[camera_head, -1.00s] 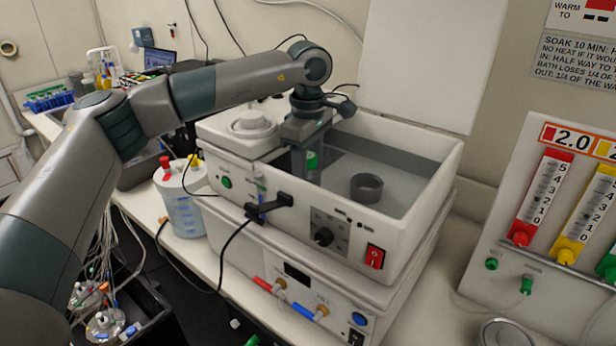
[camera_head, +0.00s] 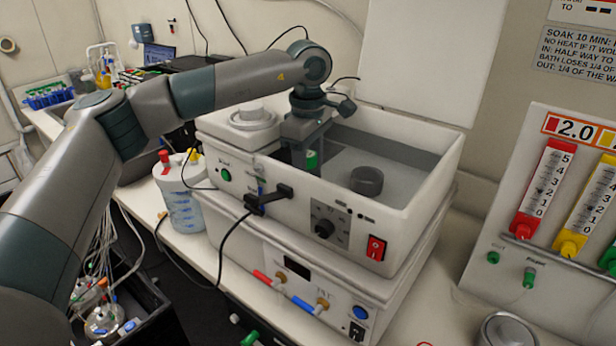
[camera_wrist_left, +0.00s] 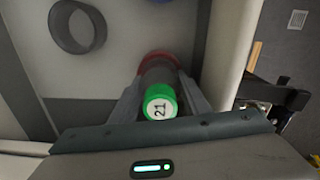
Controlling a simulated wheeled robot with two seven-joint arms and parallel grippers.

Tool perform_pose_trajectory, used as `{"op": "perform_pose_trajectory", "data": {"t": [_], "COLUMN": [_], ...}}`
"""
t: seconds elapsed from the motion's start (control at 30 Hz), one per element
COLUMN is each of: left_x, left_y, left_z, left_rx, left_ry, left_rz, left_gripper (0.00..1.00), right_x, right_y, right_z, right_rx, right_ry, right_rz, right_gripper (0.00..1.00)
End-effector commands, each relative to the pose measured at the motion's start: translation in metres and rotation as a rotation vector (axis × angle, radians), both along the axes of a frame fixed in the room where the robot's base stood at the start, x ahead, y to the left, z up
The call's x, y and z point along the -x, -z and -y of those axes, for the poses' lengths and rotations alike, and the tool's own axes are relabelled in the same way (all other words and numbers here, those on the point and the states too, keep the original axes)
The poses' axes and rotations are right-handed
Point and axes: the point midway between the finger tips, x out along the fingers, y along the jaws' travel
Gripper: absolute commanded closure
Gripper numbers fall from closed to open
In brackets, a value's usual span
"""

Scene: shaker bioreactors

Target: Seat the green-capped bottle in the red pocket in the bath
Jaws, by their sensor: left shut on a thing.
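The green-capped bottle (camera_wrist_left: 160,102) is marked 21 on its cap, and my left gripper (camera_wrist_left: 160,92) is shut on it. In the head view the green cap (camera_head: 311,160) shows below the left wrist, inside the left end of the bath (camera_head: 425,187). In the wrist view a red ring, the red pocket (camera_wrist_left: 157,57), shows around the far end of the bottle. I cannot tell whether the bottle's base is fully down in it. My left gripper also shows in the head view (camera_head: 306,158), partly hidden by the bath wall. My right gripper is not in view.
A dark empty ring (camera_head: 367,181) stands in the bath to the right; it also shows in the wrist view (camera_wrist_left: 77,26). The bath's front wall is close to the gripper.

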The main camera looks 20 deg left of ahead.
Motion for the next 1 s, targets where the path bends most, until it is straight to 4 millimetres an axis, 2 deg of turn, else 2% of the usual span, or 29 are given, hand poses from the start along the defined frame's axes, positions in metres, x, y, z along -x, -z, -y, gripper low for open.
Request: {"op": "perform_pose_trajectory", "data": {"t": [0.03, 0.07, 0.13, 0.17, 1.0], "left_x": [0.0014, 0.0015, 0.002, 0.0022, 0.0046], "left_y": [0.0067, 0.0068, 0.007, 0.0075, 0.0084], "left_z": [0.0003, 0.0003, 0.0004, 0.0005, 0.001], "left_rx": [-0.002, -0.002, -0.002, -0.002, -0.007], "left_ry": [0.001, 0.001, 0.001, 0.002, 0.006], "left_rz": [-0.008, -0.008, -0.01, -0.011, -0.02], "left_gripper": [0.85, 0.55, 0.38, 0.36, 0.36], "right_x": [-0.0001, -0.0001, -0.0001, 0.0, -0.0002], "right_y": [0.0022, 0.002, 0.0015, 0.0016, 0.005], "right_z": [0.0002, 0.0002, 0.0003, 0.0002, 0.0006], "right_rx": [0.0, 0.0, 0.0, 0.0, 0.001], "right_ry": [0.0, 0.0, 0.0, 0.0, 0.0], "right_rz": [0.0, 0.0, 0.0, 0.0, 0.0], "right_gripper": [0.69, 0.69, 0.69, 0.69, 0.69]}}
